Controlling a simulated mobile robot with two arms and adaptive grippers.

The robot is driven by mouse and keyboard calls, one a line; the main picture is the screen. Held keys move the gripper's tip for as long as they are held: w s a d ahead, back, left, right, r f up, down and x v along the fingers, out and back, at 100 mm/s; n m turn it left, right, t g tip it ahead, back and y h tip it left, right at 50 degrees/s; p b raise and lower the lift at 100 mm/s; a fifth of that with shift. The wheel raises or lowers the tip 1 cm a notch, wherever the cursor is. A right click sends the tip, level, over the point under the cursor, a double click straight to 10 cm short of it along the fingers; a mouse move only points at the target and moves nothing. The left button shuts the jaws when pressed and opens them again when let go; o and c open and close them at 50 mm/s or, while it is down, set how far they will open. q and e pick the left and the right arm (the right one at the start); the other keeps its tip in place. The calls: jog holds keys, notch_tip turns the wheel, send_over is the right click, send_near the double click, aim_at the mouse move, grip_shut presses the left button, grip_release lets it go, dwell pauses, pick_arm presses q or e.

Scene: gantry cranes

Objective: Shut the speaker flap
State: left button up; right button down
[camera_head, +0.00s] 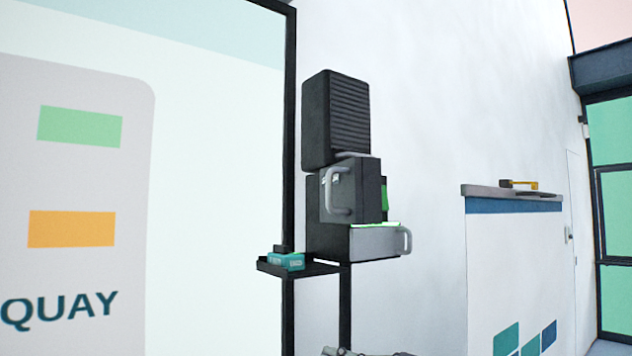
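The black speaker (335,120) with a ribbed front stands at the top of a dark unit on a post. A light grey handle shows at its lower edge. Below it, a dark grey flap-like panel (350,190) with a grey bar handle stands out from the unit, with green showing behind its right side. Under that, a light grey front (375,243) with a handle sticks out, with a bright green edge on top. Which panel is the speaker flap is not clear. A grey mechanical part at the bottom edge may be my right gripper, mostly cut off. My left gripper is out of view.
A small black shelf (300,268) left of the unit carries a teal box (286,261). A large display board (200,200) with "QUAY" stands at left. A white counter (510,270) at right carries a small yellow and black object (520,184). White wall lies between.

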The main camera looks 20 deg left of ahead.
jog(key=s+r+t+h+p, duration=0.1)
jog(key=s+r+t+h, duration=0.15)
jog(key=s+r, duration=0.45)
jog(key=s+r+t+h, duration=0.2)
jog(key=s+r+t, duration=0.15)
jog(key=r, duration=0.75)
jog(key=s+r+t+h+p, duration=0.15)
jog(key=s+r, duration=0.35)
jog(key=r, duration=0.5)
jog(key=w+a+p, duration=0.2)
jog(key=w+p, duration=0.5)
jog(key=w, duration=0.1)
jog(key=shift+w+a+f+n+p, duration=0.25)
jog(key=shift+w+f+n+p, duration=0.05)
jog(key=shift+w, duration=0.1)
jog(key=shift+d, duration=0.1)
jog(key=shift+d+n+g+y+b, duration=0.4)
jog(key=shift+d+g+b, duration=0.1)
jog(key=shift+d, duration=0.25)
